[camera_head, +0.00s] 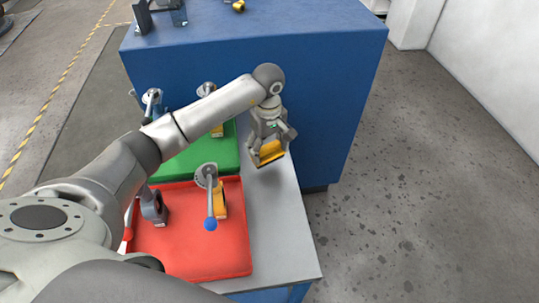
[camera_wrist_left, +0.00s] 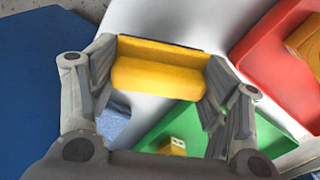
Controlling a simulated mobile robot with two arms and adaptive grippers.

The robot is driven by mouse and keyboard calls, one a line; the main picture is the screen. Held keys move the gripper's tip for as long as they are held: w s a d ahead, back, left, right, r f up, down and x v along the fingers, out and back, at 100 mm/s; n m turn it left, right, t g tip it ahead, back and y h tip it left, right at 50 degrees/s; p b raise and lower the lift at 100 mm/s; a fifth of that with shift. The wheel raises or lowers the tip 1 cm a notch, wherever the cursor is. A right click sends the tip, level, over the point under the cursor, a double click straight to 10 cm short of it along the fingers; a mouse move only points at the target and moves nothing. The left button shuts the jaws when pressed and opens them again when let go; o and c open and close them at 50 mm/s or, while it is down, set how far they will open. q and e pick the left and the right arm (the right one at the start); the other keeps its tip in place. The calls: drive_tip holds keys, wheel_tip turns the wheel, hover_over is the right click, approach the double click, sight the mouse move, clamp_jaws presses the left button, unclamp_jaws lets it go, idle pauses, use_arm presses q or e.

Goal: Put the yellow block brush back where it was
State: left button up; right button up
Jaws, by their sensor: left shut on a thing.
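The yellow block brush (camera_head: 270,153) is held between the fingers of my left gripper (camera_head: 268,141), over the grey tabletop to the right of the green tray. In the left wrist view the brush (camera_wrist_left: 160,76) spans the gap between the fingers, which press on its two ends. It appears to be above the surface, but the exact gap cannot be told. My right gripper is not in view.
A green tray (camera_head: 212,159) and a red tray (camera_head: 180,248) hold valve parts, including a lever with a blue ball (camera_head: 210,224). A tall blue cabinet (camera_head: 320,90) stands behind. The grey tabletop (camera_head: 275,225) is clear along its right side.

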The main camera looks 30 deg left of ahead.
sight(270, 155)
use_arm(q)
drive_tip(key=f, duration=0.1)
drive_tip(key=f+p, duration=0.1)
drive_tip(key=f, duration=0.1)
drive_tip(key=shift+s+d+p, duration=0.25)
drive_tip(key=shift+d+p, duration=0.1)
drive_tip(key=shift+d, duration=0.05)
drive_tip(key=shift+f, duration=0.5)
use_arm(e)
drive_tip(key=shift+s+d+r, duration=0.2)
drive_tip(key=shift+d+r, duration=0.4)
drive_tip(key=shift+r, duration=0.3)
use_arm(q)
drive_tip(key=shift+f, duration=0.1)
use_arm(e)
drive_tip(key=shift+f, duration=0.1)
use_arm(q)
drive_tip(key=o, duration=0.9)
